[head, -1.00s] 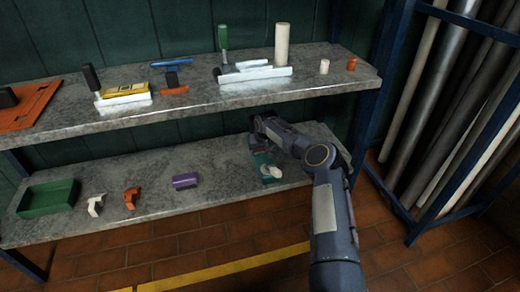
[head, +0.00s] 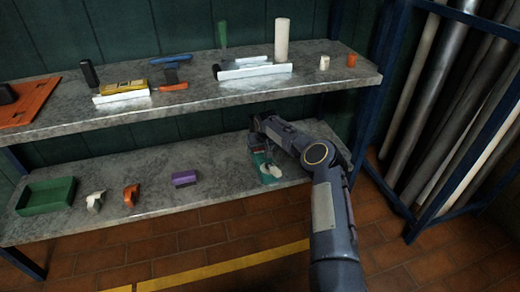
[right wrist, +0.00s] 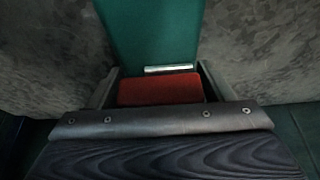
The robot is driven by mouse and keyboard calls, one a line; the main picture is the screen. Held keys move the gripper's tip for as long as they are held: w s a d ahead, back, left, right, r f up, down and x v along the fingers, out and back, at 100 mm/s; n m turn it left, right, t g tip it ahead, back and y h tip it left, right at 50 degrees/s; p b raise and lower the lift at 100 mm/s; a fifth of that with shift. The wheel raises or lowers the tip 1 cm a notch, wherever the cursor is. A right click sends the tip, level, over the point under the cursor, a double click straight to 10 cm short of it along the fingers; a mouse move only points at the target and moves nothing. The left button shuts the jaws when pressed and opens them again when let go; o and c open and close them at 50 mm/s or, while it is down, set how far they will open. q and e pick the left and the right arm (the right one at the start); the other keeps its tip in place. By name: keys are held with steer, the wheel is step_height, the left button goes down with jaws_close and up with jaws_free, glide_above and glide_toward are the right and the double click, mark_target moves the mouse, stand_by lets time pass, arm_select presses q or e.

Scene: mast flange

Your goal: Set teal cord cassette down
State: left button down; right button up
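The teal cord cassette (head: 263,161) shows on the right part of the lower shelf in the head view, partly hidden by my right gripper (head: 255,125). A small white piece (head: 271,170) shows at it. In the right wrist view the teal cassette (right wrist: 155,32) runs up from between the fingertips of my right gripper (right wrist: 159,72). A red block-like part (right wrist: 158,90) with a pale strip (right wrist: 171,69) lies between the fingers, which sit close against both sides. The contact with the shelf is hidden. My left gripper is not in view.
The lower shelf (head: 225,160) also bears a purple block (head: 185,178), an orange piece (head: 131,195), a white piece (head: 95,201) and a green bin (head: 46,196). A blue rack post (head: 386,70) stands at the right.

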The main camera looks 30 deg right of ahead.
mark_target(262, 155)
steer(key=o, duration=0.3)
steer(key=p+v, duration=0.3)
steer(key=v, duration=0.3)
steer(key=shift+s+r, duration=0.1)
steer(key=shift+r, duration=0.25)
steer(key=shift+s+r, duration=0.3)
steer(key=shift+r, duration=0.15)
steer(key=shift+a, duration=0.1)
